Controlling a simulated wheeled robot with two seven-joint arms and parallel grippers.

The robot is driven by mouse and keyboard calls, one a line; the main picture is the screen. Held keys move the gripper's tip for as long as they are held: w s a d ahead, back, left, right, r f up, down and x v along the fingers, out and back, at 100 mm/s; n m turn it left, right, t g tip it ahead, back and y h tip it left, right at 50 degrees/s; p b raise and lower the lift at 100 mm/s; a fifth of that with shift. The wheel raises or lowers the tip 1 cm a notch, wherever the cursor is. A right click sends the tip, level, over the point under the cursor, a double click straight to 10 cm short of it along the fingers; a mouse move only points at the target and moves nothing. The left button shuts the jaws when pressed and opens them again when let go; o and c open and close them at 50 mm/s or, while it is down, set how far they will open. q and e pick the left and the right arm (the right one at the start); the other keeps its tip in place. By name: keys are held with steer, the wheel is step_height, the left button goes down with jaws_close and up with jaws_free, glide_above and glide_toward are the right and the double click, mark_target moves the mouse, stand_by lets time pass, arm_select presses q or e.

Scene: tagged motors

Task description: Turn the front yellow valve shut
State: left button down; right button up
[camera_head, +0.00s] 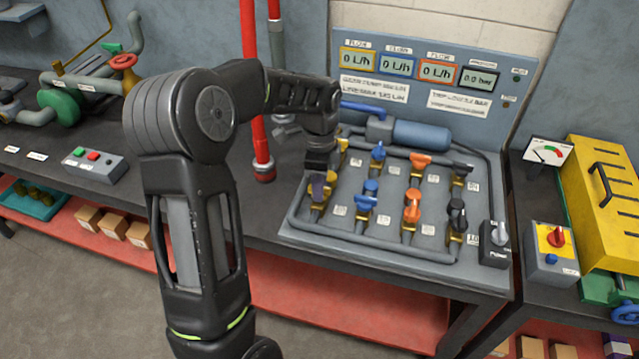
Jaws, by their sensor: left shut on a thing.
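The valve panel (262,228) is a grey board on the bench with several small valves in a front and a back row. The front yellow valve (319,190) is at the left end of the front row, with its handle partly hidden by the gripper. My left gripper (319,172) reaches down onto it from above and is shut on its handle. The back yellow valve (342,146) is just behind, partly covered by my gripper. The handle's exact angle is hard to tell. My right gripper is not in view.
Blue valve (366,199), orange valve (412,205) and black valve (457,213) stand to the right in the front row. A red vertical pipe (256,120) rises left of the panel. A display board (425,65) reads 0 L/h at the back. A pump switch (497,240) sits at right.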

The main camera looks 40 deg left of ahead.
arm_select(q)
steer(key=shift+m, duration=0.9)
steer(key=c, duration=1)
jaws_free()
step_height(320, 180, up, 8)
steer(key=shift+f+b, duration=0.1)
steer(key=shift+b, duration=0.25)
